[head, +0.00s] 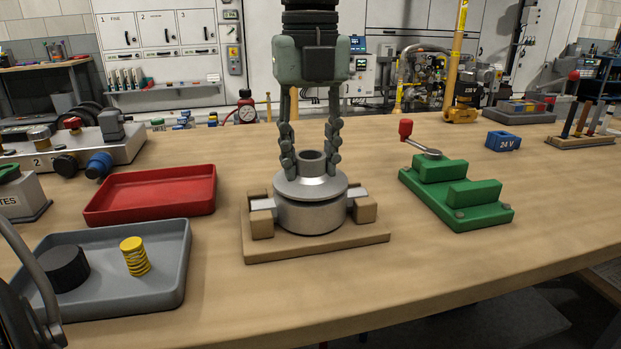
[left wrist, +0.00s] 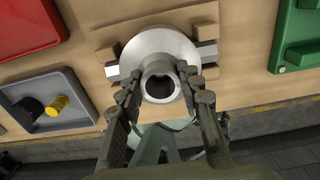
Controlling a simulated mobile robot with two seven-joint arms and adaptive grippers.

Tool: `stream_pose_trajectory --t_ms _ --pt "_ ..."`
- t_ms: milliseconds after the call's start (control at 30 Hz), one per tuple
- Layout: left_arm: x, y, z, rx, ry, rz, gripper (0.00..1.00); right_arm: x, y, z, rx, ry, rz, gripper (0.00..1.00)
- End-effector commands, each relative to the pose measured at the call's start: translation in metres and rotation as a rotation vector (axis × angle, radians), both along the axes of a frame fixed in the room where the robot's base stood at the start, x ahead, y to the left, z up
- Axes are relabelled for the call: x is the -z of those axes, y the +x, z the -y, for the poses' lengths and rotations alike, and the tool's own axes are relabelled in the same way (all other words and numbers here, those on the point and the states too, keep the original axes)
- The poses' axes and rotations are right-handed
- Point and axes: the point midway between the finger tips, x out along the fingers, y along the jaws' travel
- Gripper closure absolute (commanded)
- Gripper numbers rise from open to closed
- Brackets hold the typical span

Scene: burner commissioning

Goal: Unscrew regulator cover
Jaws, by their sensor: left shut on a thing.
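The silver regulator (head: 310,209) stands upright in a wooden holding block (head: 262,249), clamped between pale jaws on both sides. Its sloped upper part, the cover (head: 292,186), carries a short hollow neck (head: 312,161). My left gripper (head: 311,149) points straight down, its two fingers shut on opposite sides of this neck. The left wrist view shows the fingers (left wrist: 157,86) against the neck and the dark bore (left wrist: 159,88) open between them. The cover sits on the body, with no clear gap between them.
A grey tray (head: 174,268) at left holds a yellow spring (head: 134,256) and a black cap (head: 64,269). A red tray (head: 150,194) lies behind it. A green stand (head: 457,193) with a red-handled tool (head: 420,143) is at right. The front-right bench top is clear.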

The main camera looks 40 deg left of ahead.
Motion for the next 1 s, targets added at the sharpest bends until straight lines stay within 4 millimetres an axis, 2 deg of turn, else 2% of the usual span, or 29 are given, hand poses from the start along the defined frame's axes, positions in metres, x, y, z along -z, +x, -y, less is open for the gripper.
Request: stream_pose_trajectory --t_ms 700,1000 --pt "-0.023 0.0 0.0 0.002 -0.001 0.002 0.99 -0.016 0.001 0.0 0.0 -0.001 0.002 0.59" --pt "-0.024 0.0 0.0 0.002 0.0 0.001 0.99 -0.017 0.001 0.0 0.0 -0.001 0.002 0.59"
